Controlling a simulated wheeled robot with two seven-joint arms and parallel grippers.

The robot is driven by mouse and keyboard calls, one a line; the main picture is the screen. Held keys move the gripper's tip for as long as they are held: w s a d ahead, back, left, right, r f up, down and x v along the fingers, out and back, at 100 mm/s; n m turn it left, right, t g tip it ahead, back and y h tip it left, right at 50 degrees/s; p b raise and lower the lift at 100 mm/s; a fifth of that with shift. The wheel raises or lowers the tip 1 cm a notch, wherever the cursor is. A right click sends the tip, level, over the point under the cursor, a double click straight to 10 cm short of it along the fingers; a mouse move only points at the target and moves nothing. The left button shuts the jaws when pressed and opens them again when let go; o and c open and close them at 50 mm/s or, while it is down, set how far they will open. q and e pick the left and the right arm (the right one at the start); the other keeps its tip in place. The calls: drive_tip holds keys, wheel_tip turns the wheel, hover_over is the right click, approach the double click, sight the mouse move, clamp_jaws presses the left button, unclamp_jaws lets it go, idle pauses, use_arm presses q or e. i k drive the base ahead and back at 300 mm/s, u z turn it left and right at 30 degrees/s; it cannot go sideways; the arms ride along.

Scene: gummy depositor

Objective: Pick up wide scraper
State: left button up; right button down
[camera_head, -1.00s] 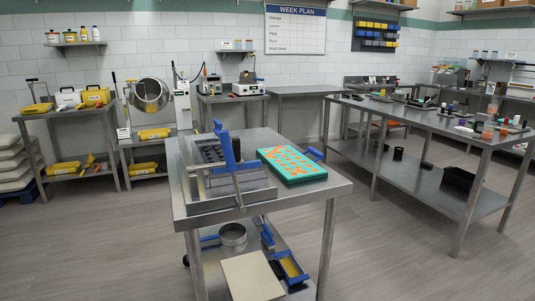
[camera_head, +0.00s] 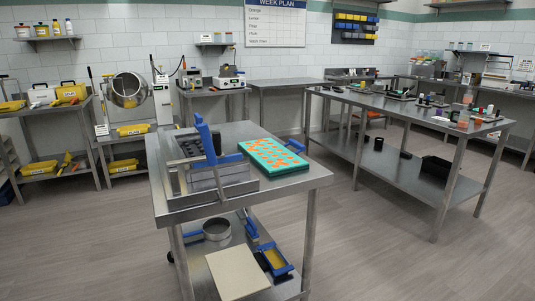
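I cannot tell for certain which thing is the wide scraper. On the steel cart (camera_head: 290,186), a blue upright handle (camera_head: 207,140) with a thin metal part below it stands at the metal depositor frame (camera_head: 215,185). Another blue-handled tool (camera_head: 295,145) shows partly behind the teal mold (camera_head: 272,156), which has orange filling in its cavities. On the lower shelf are a blue tool (camera_head: 250,226) and a blue-framed yellow item (camera_head: 274,259); both are too small to name surely. Neither of my grippers is in view.
The cart's lower shelf also holds a round metal sieve (camera_head: 216,230) and a pale board (camera_head: 238,273). A long steel table (camera_head: 400,102) with small items stands at the right. Back tables hold a mixing drum (camera_head: 128,90) and yellow bins. Open floor (camera_head: 380,250) lies right of the cart.

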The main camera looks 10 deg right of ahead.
sight(199, 119)
drive_tip(key=z, duration=1.6)
drive_tip(key=i, duration=4.6)
drive_tip(key=u, duration=2.8)
drive_tip(key=i, duration=0.25)
drive_tip(key=u, duration=0.1)
